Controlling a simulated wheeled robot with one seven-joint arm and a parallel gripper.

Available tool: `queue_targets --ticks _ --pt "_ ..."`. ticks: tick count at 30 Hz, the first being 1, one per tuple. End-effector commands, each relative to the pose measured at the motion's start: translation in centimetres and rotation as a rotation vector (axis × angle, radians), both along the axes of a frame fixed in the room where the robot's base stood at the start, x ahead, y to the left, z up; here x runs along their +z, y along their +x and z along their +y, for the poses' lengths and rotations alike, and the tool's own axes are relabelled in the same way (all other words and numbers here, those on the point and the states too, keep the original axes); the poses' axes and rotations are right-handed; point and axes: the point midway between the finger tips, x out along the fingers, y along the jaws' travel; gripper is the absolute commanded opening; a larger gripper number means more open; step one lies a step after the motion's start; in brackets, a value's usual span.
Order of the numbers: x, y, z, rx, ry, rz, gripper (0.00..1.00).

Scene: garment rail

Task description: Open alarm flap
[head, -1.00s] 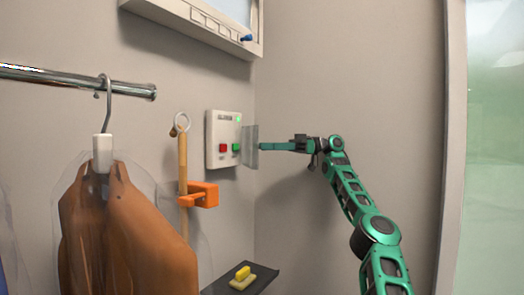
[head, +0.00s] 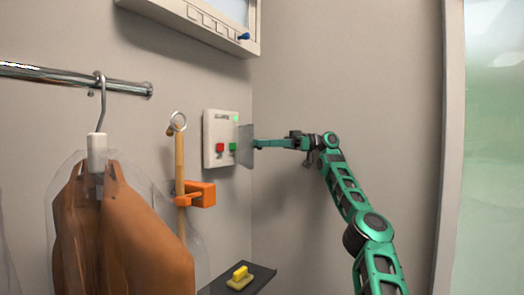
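The alarm box (head: 211,151) is a pale panel on the wall. It has a red button, a green button and a small lit green light. Its clear flap (head: 245,147) stands swung out from the box's right side, and both buttons show uncovered. My gripper (head: 256,144) is at the flap's right side, at the end of the green arm coming from the lower right. The tip touches or nearly touches the flap. The fingers are too small and edge-on to tell whether they are open or shut.
A chrome rail (head: 75,78) holds a brown garment (head: 125,225) in clear plastic at left. A wooden pole (head: 180,165) stands in an orange clip (head: 202,194). A dark shelf (head: 262,278) bears a yellow-handled brush (head: 240,276). A framed panel (head: 195,35) hangs above. The right wall is clear.

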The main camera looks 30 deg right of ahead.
Motion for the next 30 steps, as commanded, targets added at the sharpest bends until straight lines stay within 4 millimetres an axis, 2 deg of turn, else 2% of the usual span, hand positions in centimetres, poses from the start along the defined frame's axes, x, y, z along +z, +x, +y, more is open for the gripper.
queue_targets --ticks 3,20,30 --pt "1.3 0.2 0.1 0.002 0.004 0.000 0.38" --pt "3.4 0.6 -0.3 0.000 0.004 0.001 0.38" --pt "4.1 0.2 1.4 0.001 -0.001 0.001 0.38"
